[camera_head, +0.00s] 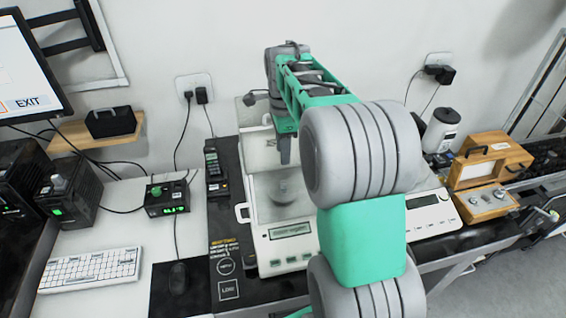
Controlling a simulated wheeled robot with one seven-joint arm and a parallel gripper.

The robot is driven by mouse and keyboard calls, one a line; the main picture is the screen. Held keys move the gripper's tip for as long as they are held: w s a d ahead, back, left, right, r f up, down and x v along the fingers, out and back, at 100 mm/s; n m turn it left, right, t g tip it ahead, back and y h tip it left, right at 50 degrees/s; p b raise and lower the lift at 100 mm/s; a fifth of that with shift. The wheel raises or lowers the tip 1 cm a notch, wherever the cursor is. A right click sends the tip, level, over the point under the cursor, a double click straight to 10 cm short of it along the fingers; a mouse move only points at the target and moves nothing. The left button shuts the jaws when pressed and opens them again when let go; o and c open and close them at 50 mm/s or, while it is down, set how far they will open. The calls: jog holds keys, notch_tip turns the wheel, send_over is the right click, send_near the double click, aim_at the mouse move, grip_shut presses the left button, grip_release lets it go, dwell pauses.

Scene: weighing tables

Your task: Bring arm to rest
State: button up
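My arm, green and grey, reaches from the bottom of the picture up over the weighing table (232,262). My gripper (285,150) points down above the clear-sided weighing balance (290,262), which stands on the dark table top. Only a dark grey part of the gripper shows, so its opening cannot be seen. A small grey round object (284,190) is inside the balance chamber, below the gripper. The arm hides the right side of the chamber.
A keyboard (90,270), mouse (179,275) and small green-lit display box (167,197) lie left. A wall stands behind.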

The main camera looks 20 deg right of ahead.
dwell(0.3)
jog(key=s+a+r+n+h+p, duration=0.1)
jog(key=s+r+p, duration=0.2)
jog(key=s+r, duration=0.65)
jog(key=s+a+f+n+t+b, duration=0.1)
jog(key=s+a+f+n, duration=0.3)
jog(key=n, duration=0.5)
jog(key=s+a+f+n+t+y+b, duration=0.1)
jog(key=s+a+f+n+t+b, duration=0.1)
jog(key=a+f+n, duration=0.4)
jog(key=s+n+t, duration=0.1)
jog(key=s+n, duration=0.1)
jog(key=n, duration=0.2)
jog(key=shift+s+f, duration=0.15)
jog(key=shift+f, duration=0.1)
jog(key=shift+c, duration=0.3)
